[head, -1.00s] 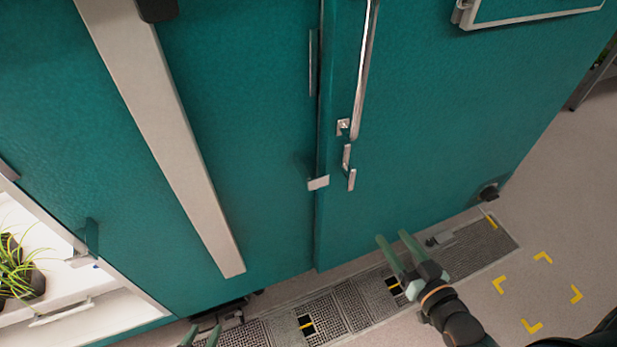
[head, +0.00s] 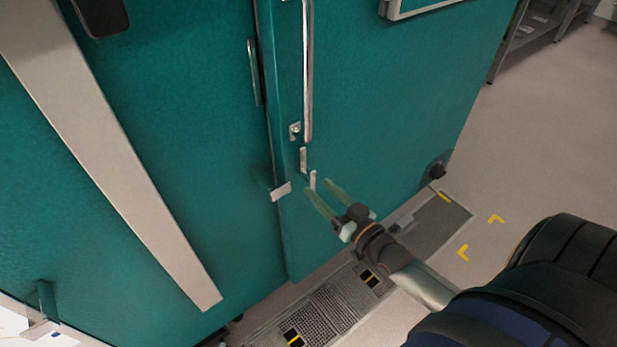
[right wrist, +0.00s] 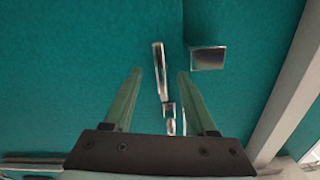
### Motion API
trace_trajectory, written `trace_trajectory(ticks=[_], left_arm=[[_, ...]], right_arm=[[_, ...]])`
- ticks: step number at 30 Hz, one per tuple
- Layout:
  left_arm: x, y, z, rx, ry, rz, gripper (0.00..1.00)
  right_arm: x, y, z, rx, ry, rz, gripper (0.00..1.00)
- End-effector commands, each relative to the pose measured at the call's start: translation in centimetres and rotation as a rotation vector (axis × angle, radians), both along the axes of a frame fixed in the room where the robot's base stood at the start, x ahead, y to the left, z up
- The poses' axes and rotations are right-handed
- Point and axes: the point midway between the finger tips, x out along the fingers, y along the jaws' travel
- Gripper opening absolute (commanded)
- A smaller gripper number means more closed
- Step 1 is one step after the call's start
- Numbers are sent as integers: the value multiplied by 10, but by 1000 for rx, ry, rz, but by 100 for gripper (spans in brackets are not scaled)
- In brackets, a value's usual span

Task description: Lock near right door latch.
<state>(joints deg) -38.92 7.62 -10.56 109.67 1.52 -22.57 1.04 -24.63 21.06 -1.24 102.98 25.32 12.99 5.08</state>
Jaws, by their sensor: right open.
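The teal door (head: 380,110) stands upright. A small metal latch lever (head: 304,160) is mounted near its left edge, below a long vertical bar handle (head: 308,75). A pale metal catch plate (head: 281,191) sits left of the lever, at the door seam. The lever hangs roughly upright, apart from the plate. My right gripper (head: 317,187) is open and empty, its fingertips close to the lever's lower end. In the right wrist view, the lever (right wrist: 159,68) shows between the open fingers (right wrist: 160,73), with the catch plate (right wrist: 208,58) to the right. Contact cannot be told. My left gripper is out of view.
A pale vertical strip (head: 110,165) runs down the teal wall at left. A floor grate (head: 335,305) lies along the base. Open floor (head: 550,130) with yellow marks lies right.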

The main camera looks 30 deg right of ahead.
Motion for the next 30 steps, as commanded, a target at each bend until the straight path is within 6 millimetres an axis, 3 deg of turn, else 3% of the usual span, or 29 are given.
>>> trace_trajectory(ticks=[3,9,23,30], left_arm=[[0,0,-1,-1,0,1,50],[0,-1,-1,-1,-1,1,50],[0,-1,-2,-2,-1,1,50],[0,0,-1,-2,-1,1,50]], right_arm=[[21,1,1,1,-3,-2,57],[44,4,0,1,0,0,57],[53,4,0,1,1,0,57],[53,4,0,1,1,0,30]])
